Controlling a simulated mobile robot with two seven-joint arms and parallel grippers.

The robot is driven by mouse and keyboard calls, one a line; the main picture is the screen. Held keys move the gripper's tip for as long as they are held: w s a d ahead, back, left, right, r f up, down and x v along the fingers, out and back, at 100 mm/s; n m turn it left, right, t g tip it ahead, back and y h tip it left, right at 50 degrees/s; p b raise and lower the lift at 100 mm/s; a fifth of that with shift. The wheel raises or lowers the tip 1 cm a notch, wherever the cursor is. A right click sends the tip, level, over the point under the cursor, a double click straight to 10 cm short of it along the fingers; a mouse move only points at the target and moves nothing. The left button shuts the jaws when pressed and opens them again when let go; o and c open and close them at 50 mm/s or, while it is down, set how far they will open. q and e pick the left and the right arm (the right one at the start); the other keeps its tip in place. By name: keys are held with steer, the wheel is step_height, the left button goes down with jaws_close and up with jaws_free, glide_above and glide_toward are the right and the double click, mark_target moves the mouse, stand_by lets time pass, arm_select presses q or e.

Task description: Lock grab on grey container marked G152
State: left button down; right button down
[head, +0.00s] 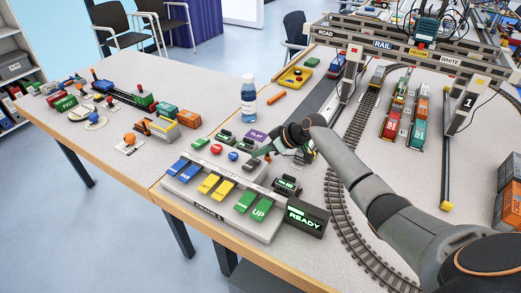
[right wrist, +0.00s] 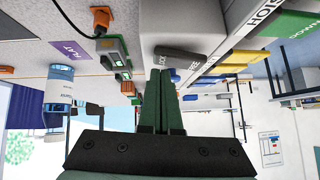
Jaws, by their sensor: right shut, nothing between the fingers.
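My right gripper (head: 262,153) is shut and empty above the back right of the control panel (head: 262,228) in the head view. In the right wrist view its dark green fingers (right wrist: 159,78) are together, with their tips beside a grey lever (right wrist: 182,56) labelled LOCK and FREE. I cannot tell whether they touch it. The panel has blue, yellow and green (head: 246,202) keys. A display (head: 305,217) beside it reads READY. The gantry crane (head: 400,47) stands at the back, with lanes marked ROAD, RAIL, YELLOW and WHITE. I cannot make out a grey container marked G152. My left gripper is not in view.
Rail wagons with red and teal containers (head: 418,132) stand right of the curved track (head: 338,200). Orange containers (head: 507,208) are stacked at the right edge. Toy vehicles lie at left.

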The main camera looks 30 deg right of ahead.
steer(key=shift+s+a+r, duration=0.15)
steer(key=shift+s+a, duration=0.05)
steer(key=shift+a, duration=0.05)
steer(key=v, duration=1.2)
steer(key=shift+s+r, duration=0.15)
steer(key=shift+d, duration=0.1)
stand_by(0.4)
steer(key=shift+s, duration=0.1)
